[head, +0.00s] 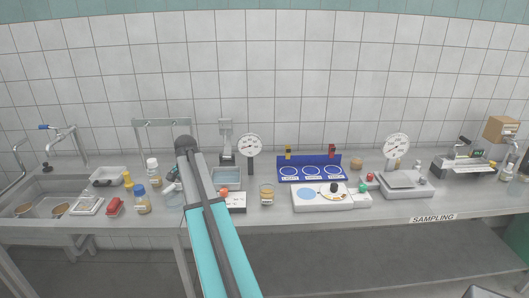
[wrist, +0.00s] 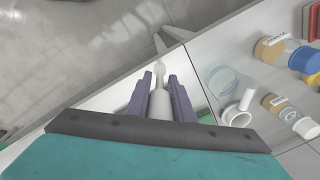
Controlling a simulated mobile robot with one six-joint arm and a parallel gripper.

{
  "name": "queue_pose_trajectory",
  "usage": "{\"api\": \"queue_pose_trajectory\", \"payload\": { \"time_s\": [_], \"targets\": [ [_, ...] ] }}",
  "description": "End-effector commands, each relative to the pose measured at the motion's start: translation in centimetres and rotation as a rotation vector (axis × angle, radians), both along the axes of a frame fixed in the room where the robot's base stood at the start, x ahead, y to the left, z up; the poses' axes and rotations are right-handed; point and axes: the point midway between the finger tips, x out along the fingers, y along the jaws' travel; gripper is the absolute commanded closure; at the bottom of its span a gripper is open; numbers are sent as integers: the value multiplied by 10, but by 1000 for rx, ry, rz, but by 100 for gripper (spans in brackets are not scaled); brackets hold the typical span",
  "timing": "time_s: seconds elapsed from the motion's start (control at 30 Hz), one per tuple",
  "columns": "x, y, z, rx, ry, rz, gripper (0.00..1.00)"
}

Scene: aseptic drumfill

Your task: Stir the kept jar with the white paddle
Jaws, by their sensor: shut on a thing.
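My gripper (wrist: 160,88) shows in the wrist view as two purple-grey fingers closed on a pale, whitish shaft with a narrower tip (wrist: 158,66), which looks like the white paddle. In the head view my arm covers the gripper and most of what it holds. A small jar with amber contents (head: 267,196) stands on the bench right of my arm, apart from the gripper. I cannot tell from a label whether it is the kept jar.
A clear beaker (wrist: 224,80), a white cup-like piece (wrist: 238,112) and capped bottles, one blue-lidded (wrist: 304,60), lie right in the wrist view. The head view shows a blue rack (head: 312,162), a white plate unit (head: 310,198), a grey scale (head: 404,186) and a sink (head: 40,206).

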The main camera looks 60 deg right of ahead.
Motion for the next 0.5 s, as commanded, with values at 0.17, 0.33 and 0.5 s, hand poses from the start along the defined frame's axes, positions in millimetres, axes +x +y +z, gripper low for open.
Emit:
{"api": "queue_pose_trajectory", "payload": {
  "time_s": [0.17, 0.33, 0.5],
  "targets": [
    [-19, -66, 28, -7, -11, -231, 100],
    [-43, -123, 51, -15, -20, -444, 100],
    [-73, -178, 76, -25, -27, -655, 100]
  ]
}}
